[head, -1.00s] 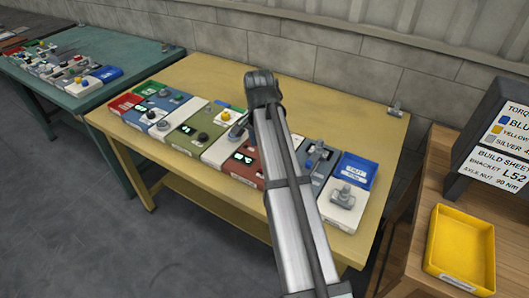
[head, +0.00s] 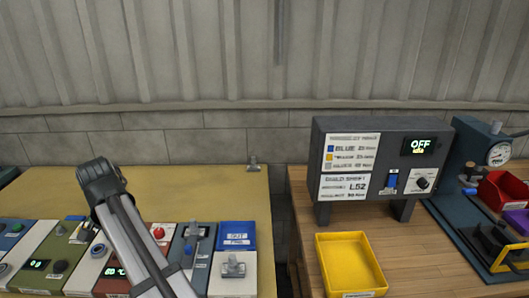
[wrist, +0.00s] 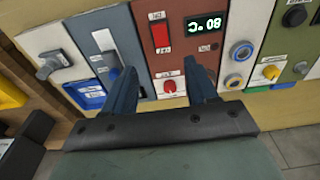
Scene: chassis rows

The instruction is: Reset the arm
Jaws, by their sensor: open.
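My gripper (wrist: 162,85) shows in the wrist view with its two dark blue fingers apart and nothing between them. It is over the front of the row of panels, and the red panel (wrist: 183,60) lies beyond the gap between its fingers. That panel has a red switch (wrist: 160,36), a lit display (wrist: 206,28) reading 80 °C and a red knob (wrist: 169,87). In the head view my arm reaches across the row from the lower edge, covering part of the red panel (head: 110,283).
To the right, a wooden bench (head: 295,200) carries a dark box (head: 383,135) whose display reads OFF, idle. A yellow tray (head: 347,240), a blue gauge stand (head: 470,235) and a red bin (head: 505,190) are also there.

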